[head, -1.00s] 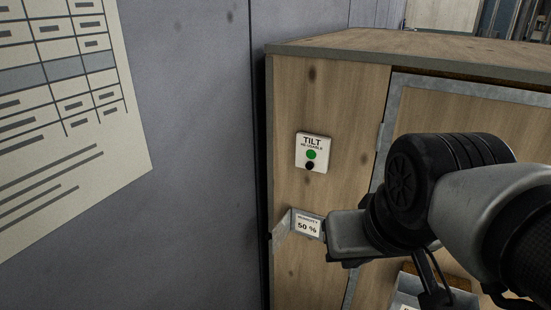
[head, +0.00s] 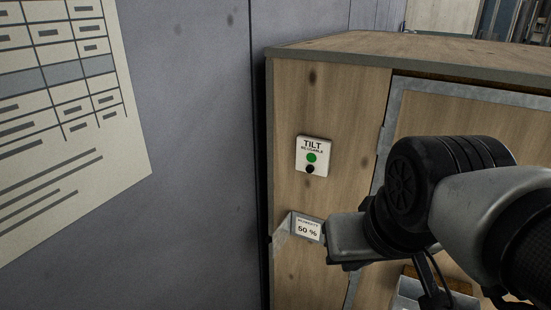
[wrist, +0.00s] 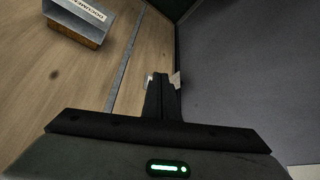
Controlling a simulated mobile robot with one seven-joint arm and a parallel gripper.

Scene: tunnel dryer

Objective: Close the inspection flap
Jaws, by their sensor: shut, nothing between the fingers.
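The inspection flap (head: 282,232) is a small pale plate at the left edge of the humidity window on the wooden panel. It stands open, swung out to the left. The humidity card (head: 307,229) reads 50 % and is uncovered. My gripper (wrist: 161,78) is shut and empty. In the head view its grey body is just right of the card, and its fingers are hard to make out. In the wrist view the flap (wrist: 175,79) shows as a light piece close to the right of the fingertips. I cannot tell whether they touch.
A tilt indicator (head: 313,157) with a green dot is fixed above the card. A metal-framed panel (head: 470,115) is to the right. A document holder (wrist: 77,17) sits on the wood. A grey wall (head: 200,130) with a printed sheet (head: 60,130) stands close on the left.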

